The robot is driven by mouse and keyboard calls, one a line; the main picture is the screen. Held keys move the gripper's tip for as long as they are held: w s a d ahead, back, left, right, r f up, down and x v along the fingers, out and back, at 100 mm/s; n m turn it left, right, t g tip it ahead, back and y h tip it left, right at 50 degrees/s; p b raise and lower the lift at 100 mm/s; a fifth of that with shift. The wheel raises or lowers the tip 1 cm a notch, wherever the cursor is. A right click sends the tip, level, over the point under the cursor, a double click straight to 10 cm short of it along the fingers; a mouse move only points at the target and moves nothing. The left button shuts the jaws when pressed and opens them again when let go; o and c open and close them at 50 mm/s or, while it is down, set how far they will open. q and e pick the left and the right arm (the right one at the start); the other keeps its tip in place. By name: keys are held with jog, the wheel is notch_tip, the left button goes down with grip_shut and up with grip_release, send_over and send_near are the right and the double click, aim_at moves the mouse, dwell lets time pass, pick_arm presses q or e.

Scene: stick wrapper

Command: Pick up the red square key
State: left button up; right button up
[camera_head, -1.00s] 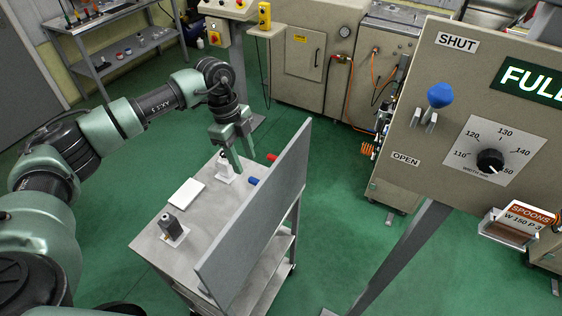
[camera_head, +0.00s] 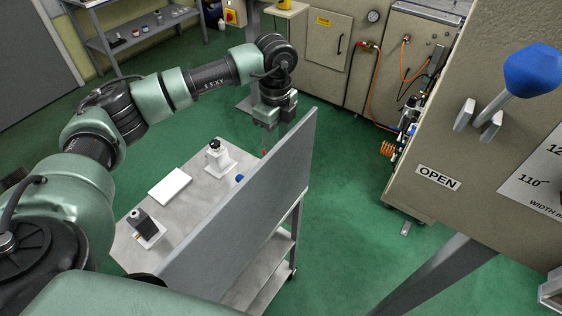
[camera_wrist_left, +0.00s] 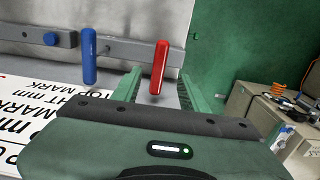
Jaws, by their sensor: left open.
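The red key (camera_wrist_left: 159,67) shows in the left wrist view as an upright red handle in front of a grey rail. My left gripper (camera_wrist_left: 160,80) is open, with one green finger on each side of the red key in that view; I cannot tell whether they touch it. In the head view the gripper (camera_head: 268,128) points down behind the top edge of the grey panel, and only a small bit of the red key (camera_head: 264,152) shows below it. The key's end is hidden. My right gripper is not in view.
The upright grey panel (camera_head: 235,220) stands along the cart (camera_head: 190,212), which carries a white block, a white plate and a small device. A beige machine (camera_head: 440,215) stands to the right.

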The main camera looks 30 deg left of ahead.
pick_arm(q)
jog(key=f+p, duration=0.2)
jog(key=f, duration=0.1)
jog(key=f+p, duration=0.1)
jog(key=shift+s+f, duration=0.3)
jog(key=shift+f, duration=0.05)
jog(key=shift+w+d+f+p, duration=0.15)
jog(key=shift+f+p, duration=0.25)
jog(key=shift+f, duration=0.75)
jog(key=shift+w+f, duration=0.1)
jog(key=shift+f, duration=0.1)
grip_shut()
